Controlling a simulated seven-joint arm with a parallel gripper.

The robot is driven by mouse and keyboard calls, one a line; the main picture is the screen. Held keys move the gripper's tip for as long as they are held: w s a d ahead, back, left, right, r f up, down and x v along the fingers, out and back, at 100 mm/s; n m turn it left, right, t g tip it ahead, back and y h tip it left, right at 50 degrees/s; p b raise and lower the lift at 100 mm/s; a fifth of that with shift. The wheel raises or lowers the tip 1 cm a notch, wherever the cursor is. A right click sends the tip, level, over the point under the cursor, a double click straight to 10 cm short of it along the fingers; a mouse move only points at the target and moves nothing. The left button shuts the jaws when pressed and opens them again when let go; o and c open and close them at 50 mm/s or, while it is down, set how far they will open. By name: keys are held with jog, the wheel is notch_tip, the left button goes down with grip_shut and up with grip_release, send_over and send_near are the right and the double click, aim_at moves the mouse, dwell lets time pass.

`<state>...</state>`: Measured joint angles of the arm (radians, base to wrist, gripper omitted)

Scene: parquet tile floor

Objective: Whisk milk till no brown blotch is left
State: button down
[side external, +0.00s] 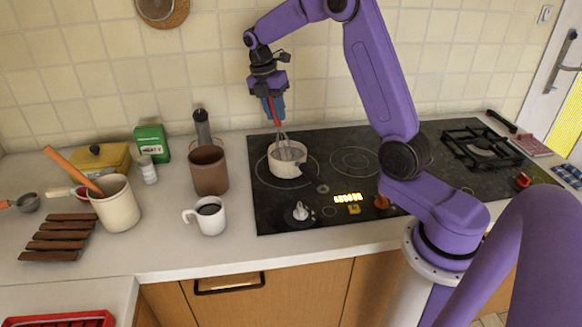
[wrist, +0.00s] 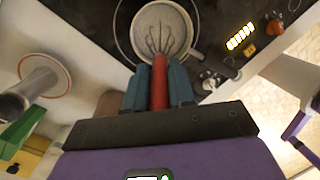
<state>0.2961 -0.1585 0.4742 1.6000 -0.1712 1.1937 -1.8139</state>
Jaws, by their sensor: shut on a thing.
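My gripper (side external: 272,100) is shut on the red handle of a whisk (side external: 282,137) and holds it upright above the stove. The wrist view shows the red handle between the gripper's blue fingers (wrist: 158,88), with the whisk's wires (wrist: 160,38) spread below. A cream pot (side external: 286,171) stands on the left burner of the black cooktop. The wire end reaches into the pot, over pale grey-white milk (wrist: 146,24). No clear brown blotch shows, but the wires cover part of the surface. Whether the wires touch the bottom cannot be told.
A white mug of dark liquid (side external: 211,224) and a brown canister (side external: 208,176) stand left of the cooktop (side external: 330,200). A crock with a wooden utensil (side external: 117,210) is further left. Lit digits and knobs (side external: 301,211) line the cooktop's front. The cooktop's middle is clear.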

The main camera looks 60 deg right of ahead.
jog(key=shift+w+a+r, duration=0.15)
jog(key=shift+r, duration=0.85)
jog(key=shift+w+a+r, duration=0.1)
jog(key=shift+w+r, duration=0.05)
jog(key=shift+r, duration=0.8)
jog(key=shift+w+a+r, duration=0.15)
jog(key=shift+r, duration=0.95)
jog(key=shift+r, duration=2.45)
